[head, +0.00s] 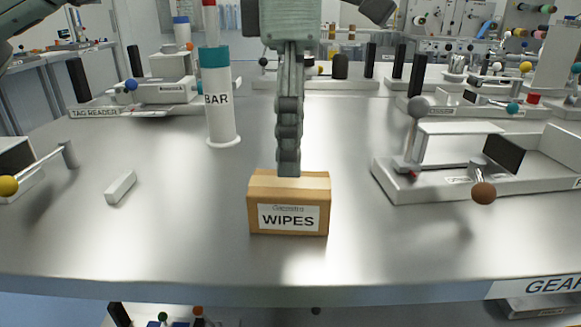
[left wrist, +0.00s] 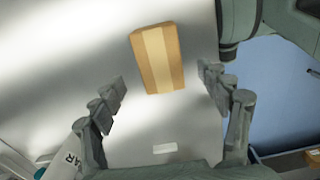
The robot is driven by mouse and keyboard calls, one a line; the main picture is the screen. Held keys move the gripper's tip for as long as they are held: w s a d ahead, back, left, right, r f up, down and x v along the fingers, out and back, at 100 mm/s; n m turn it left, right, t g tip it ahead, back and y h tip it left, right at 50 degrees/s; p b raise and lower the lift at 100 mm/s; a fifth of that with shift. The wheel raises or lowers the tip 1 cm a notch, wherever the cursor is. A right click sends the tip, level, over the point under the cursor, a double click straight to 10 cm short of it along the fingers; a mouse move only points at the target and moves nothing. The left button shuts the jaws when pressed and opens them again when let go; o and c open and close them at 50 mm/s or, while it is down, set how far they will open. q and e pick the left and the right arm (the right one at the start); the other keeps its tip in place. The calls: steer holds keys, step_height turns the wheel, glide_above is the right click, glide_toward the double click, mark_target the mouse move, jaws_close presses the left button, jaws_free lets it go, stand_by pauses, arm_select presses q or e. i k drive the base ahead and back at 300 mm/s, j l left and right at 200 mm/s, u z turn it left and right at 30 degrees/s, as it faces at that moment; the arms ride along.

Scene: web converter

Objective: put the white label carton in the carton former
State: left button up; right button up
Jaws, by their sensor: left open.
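A brown carton (head: 289,217) with a white label reading WIPES stands on the metal table near its front edge. It also shows in the left wrist view (left wrist: 158,57), from above, with a pale tape strip along its top. My left gripper (head: 289,170) points down at the carton's top in the head view, seen edge-on. In the left wrist view its fingers are spread and empty, with the carton ahead between them. I cannot tell whether the fingertips touch the carton. No label naming a carton former is readable. My right gripper is not in view.
A white BAR cylinder (head: 219,115) with a teal top stands left of the gripper. A small pale block (head: 121,187) lies left of the carton. A grey-white tray device (head: 480,180) with ball-tipped levers stands right. A TAG READER device (head: 165,92) is behind. Table around the carton is clear.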

mark_target(530, 163)
steer(key=k, duration=1.5)
